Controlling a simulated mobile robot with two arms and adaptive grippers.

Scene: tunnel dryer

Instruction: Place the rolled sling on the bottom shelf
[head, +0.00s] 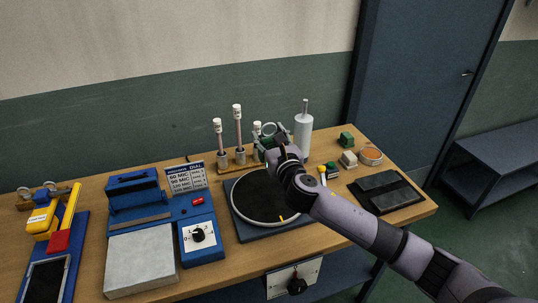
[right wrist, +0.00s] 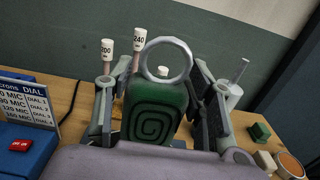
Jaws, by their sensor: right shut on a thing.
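The rolled sling is a green roll with a spiral end and a metal ring (right wrist: 157,108). In the right wrist view it sits between the two fingers of my right gripper (right wrist: 160,105), which is shut on it. In the head view the gripper (head: 271,143) is above the back of the workbench, behind the round dark plate, and the sling's ring (head: 268,129) shows beyond my wrist. Most of the sling is hidden there by my arm. A blue-grey shelf unit (head: 497,147) stands at the right by the wall; its lower part is only partly visible. My left gripper is not in view.
The wooden workbench (head: 412,212) holds a blue dial device (head: 200,236), a round plate (head: 262,196), capped rods in a stand (head: 237,128), a white cylinder (head: 303,135) and a black pad (head: 385,191). A blue door (head: 425,75) is behind. Open floor shows right of the bench.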

